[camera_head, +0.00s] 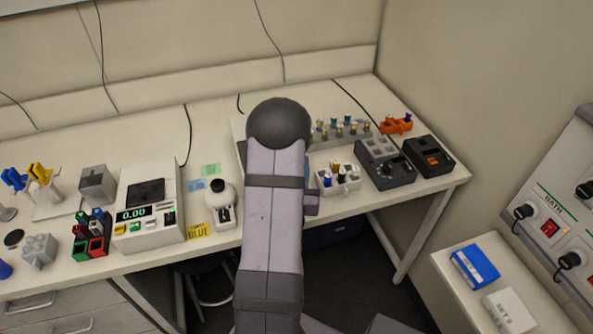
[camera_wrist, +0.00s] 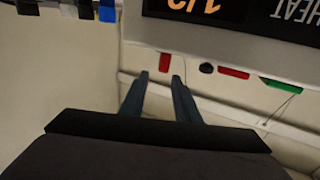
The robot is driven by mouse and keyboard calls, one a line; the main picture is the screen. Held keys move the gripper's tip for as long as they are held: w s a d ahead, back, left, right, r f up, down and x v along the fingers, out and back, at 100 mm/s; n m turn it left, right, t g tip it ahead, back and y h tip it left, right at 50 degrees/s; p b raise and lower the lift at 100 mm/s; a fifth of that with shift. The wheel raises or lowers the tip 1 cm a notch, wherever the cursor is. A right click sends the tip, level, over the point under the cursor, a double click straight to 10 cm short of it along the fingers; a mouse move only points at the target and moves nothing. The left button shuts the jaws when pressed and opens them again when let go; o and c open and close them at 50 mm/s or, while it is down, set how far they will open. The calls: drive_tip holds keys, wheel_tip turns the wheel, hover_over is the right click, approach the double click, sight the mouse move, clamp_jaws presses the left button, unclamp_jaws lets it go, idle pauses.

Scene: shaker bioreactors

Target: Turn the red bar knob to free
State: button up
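In the wrist view, a small upright red piece (camera_wrist: 164,62) sits on the edge of a device with an orange-lit display (camera_wrist: 197,6). A second, flatter red bar (camera_wrist: 233,73) lies to its right, past a black knob (camera_wrist: 206,68). I cannot tell for sure which red piece is the bar knob. My gripper (camera_wrist: 160,77) is open and empty. Its two fingertips are just short of the upright red piece, which lines up with the gap between them. I cannot tell how deep that distance is. In the head view my arm hides the gripper and this device.
A green piece (camera_wrist: 283,86) is right of the red bar. In the head view, a white device reading 0.00 (camera_head: 150,232) and a dark box (camera_head: 428,156) flank my arm.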

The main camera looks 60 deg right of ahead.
drive_tip(key=shift+r+p, duration=3.1)
drive_tip(key=shift+r, duration=0.5)
drive_tip(key=shift+f, duration=0.1)
